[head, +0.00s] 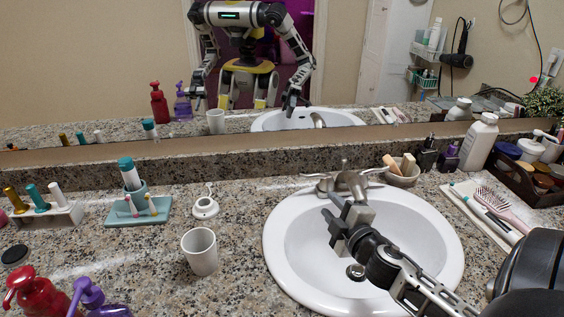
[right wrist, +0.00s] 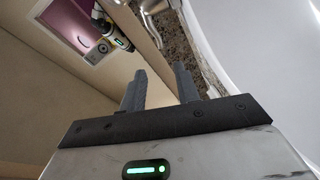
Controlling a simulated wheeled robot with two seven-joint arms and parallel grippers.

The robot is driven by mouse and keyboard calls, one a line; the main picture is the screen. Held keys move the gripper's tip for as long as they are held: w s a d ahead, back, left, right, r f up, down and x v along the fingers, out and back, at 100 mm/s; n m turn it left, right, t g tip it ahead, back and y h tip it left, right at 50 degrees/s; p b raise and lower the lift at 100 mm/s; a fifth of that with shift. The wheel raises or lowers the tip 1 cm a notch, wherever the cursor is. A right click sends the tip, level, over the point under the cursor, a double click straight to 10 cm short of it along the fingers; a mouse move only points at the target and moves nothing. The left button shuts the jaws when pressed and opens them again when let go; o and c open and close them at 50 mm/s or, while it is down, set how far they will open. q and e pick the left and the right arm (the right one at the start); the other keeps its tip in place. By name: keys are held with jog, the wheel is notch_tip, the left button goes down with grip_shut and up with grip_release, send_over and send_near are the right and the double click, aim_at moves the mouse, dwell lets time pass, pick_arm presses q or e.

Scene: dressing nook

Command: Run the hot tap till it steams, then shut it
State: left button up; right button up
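The chrome tap (head: 352,184) stands at the back rim of the white sink (head: 285,262), with a lever on each side. The left lever (head: 319,178) and right lever (head: 374,171) both show; I cannot tell which is hot. No water or steam is visible. My right gripper (head: 332,216) is over the basin in front of the spout, fingers apart and empty. The right wrist view shows its two fingers (right wrist: 160,75) with a gap between them, and part of the tap (right wrist: 152,8) beyond. My left gripper is outside the frame; only a small mirror reflection of that arm shows.
A white cup (head: 200,252) stands left of the sink. A soap dish (head: 402,177) and white bottle (head: 478,141) stand behind and right. A tray with a hairbrush (head: 497,205) lies right. Red (head: 32,292) and purple (head: 95,300) pump bottles stand front left. The mirror (head: 110,60) spans the back.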

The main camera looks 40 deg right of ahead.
aim_at(305, 177)
jog(key=x, duration=1.6)
jog(key=shift+a+r+b, duration=0.1)
jog(key=shift+r+b, duration=0.1)
jog(key=shift+b, duration=0.1)
jog(key=shift+s, duration=0.1)
grip_shut()
